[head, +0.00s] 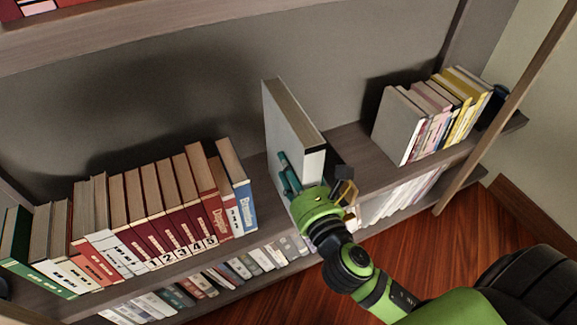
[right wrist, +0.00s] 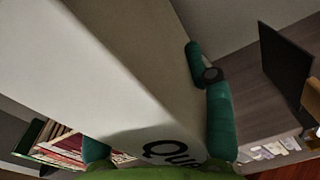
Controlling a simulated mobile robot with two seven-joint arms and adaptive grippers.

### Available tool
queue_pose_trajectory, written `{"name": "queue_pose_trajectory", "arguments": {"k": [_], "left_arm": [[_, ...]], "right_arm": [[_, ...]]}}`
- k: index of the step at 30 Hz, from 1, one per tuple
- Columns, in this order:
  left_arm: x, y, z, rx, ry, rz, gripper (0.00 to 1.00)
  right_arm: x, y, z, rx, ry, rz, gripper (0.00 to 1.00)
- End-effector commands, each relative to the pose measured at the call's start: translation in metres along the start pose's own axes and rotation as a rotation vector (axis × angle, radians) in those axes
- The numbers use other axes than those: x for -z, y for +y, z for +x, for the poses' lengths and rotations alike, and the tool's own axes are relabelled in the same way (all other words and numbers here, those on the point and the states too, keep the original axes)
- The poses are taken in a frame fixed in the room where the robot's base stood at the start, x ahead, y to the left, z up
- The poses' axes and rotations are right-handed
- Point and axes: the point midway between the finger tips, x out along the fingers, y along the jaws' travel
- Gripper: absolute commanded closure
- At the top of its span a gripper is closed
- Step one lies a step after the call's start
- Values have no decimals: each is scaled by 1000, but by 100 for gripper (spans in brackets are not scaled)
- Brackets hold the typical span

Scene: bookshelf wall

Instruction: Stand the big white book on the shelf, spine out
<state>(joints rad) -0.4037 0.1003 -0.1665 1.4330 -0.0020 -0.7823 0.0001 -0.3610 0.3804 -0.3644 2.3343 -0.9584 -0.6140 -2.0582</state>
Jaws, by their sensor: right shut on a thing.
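The big white book (head: 297,130) is upright at the middle shelf (head: 360,150), in the gap between two groups of books. Its spine, with dark lettering starting "Qu", faces out toward me and shows in the right wrist view (right wrist: 150,110). My right gripper (head: 296,178) is shut on the book near its spine, with a teal finger along each side. The book's lower edge is hidden, so I cannot tell whether it rests on the board. My left gripper is not in view.
A row of red, white and blue books (head: 150,210) stands to the left, with a small gap. A dark upright panel (right wrist: 285,70) is just right of the white book. Farther right stand grey, pink and yellow books (head: 430,110). A lower shelf holds more books.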

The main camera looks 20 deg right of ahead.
Motion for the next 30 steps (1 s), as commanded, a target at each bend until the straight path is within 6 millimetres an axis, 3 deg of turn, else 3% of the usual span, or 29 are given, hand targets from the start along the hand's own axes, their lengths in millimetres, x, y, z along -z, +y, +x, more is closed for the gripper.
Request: {"name": "queue_pose_trajectory", "arguments": {"k": [2, 14, 30], "left_arm": [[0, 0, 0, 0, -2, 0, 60], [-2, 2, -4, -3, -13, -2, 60], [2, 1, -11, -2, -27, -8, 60]], "right_arm": [[-12, 0, -4, -4, -20, -1, 100], [14, 0, 28, 4, -28, -6, 100], [84, 16, 107, -33, -29, -1, 100]]}}
